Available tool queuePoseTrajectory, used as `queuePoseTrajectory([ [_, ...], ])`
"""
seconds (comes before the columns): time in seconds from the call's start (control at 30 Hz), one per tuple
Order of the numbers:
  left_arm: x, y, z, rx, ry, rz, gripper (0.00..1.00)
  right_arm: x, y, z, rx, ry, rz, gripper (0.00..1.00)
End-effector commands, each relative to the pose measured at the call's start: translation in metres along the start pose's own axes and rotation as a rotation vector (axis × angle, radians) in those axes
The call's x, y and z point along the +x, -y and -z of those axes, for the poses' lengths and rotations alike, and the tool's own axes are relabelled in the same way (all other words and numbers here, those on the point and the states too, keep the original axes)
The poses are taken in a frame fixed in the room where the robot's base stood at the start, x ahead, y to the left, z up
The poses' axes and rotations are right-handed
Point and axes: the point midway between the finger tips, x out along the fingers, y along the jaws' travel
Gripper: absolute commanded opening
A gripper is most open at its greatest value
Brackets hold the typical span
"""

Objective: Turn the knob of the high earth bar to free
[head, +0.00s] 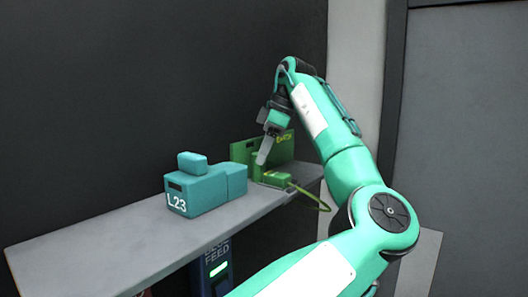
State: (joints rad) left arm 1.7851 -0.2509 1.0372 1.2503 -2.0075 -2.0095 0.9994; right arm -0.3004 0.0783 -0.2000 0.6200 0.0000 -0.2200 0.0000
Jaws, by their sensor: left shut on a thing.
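The high earth bar (240,150) is a green upright plate with yellow lettering, standing at the right part of a grey shelf. A lower green block (277,178) sits at its foot, with a green-yellow cable (315,198) running from it. My left gripper (264,155) points down in front of the plate, its grey fingers shut. It is shut at the plate on what seems to be the knob; the fingers hide the knob, so its setting cannot be read. My right gripper is not in view.
A teal device marked L23 (200,190) stands on the grey shelf (105,245) just left of the earth bar. A dark box with a lit green strip (218,268) is below the shelf. The shelf's left part is clear. A dark wall stands behind.

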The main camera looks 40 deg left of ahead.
Motion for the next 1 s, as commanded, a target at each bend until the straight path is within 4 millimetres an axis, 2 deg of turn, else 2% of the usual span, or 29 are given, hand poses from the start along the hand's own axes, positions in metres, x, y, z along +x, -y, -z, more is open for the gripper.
queuePoseTrajectory([
  [0.47, -0.0010, -0.0002, 0.0008, -0.013, 0.000, 0.003, 0.09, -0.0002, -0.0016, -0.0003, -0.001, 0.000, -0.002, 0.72],
  [0.5, -0.0010, -0.0002, 0.0008, -0.013, 0.000, 0.003, 0.40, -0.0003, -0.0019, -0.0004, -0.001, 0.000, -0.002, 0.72],
  [0.57, -0.0009, -0.0002, 0.0007, -0.013, 0.000, 0.003, 0.52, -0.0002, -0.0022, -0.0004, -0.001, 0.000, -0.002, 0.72],
  [0.6, -0.0008, -0.0002, 0.0006, -0.012, 0.000, 0.003, 0.54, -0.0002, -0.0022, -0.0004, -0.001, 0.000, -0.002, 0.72],
  [1.0, 0.0000, -0.0003, 0.0002, -0.011, 0.000, 0.004, 0.54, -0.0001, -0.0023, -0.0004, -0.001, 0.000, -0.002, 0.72],
])
